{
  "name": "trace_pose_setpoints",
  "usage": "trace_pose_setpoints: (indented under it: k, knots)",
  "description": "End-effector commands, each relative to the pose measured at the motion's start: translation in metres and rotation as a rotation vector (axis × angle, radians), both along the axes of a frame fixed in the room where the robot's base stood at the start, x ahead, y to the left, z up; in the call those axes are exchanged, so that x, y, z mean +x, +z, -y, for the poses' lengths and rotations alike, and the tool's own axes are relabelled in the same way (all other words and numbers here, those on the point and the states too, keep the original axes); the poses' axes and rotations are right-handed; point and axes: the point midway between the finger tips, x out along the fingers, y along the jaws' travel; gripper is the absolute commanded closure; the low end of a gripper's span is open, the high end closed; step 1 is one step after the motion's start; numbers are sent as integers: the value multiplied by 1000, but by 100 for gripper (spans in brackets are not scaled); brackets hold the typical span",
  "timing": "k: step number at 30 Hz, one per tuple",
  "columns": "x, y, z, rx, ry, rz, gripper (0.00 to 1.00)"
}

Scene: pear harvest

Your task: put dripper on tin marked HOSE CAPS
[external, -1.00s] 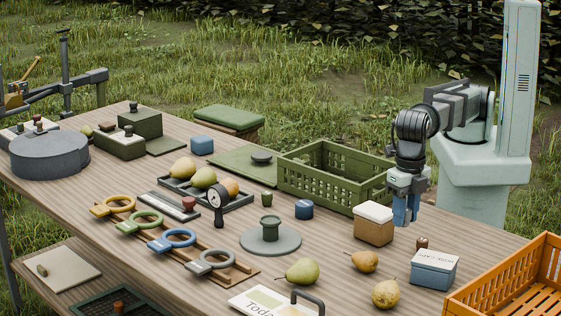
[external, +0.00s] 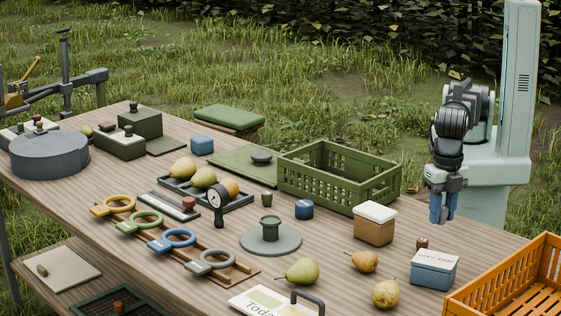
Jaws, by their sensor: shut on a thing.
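The tin marked HOSE CAPS (external: 434,272) is a blue-grey box with a pale, lettered lid, at the right of the table. My gripper (external: 442,216) is above and behind it, pointing down, clear of the tin. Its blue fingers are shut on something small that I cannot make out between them. I cannot identify the dripper for certain anywhere on the table. The visible part of the tin's lid looks bare.
A small brown peg (external: 422,243) stands behind the tin. A white-lidded brown box (external: 374,228) and pears (external: 385,293) are to its left. An orange crate (external: 508,268) stands at right, a green crate (external: 336,188) behind. Air above the tin is free.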

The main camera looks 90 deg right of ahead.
Motion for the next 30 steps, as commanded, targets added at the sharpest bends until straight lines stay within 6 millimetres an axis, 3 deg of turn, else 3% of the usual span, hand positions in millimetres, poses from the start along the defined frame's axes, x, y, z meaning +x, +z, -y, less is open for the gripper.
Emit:
trace_pose_setpoints:
  k: [7,21,30]
  knots:
    - [0,-41,1,-3,1,-1,96]
    - [0,-86,1,-3,2,-1,96]
    - [0,-88,0,-1,2,-1,96]
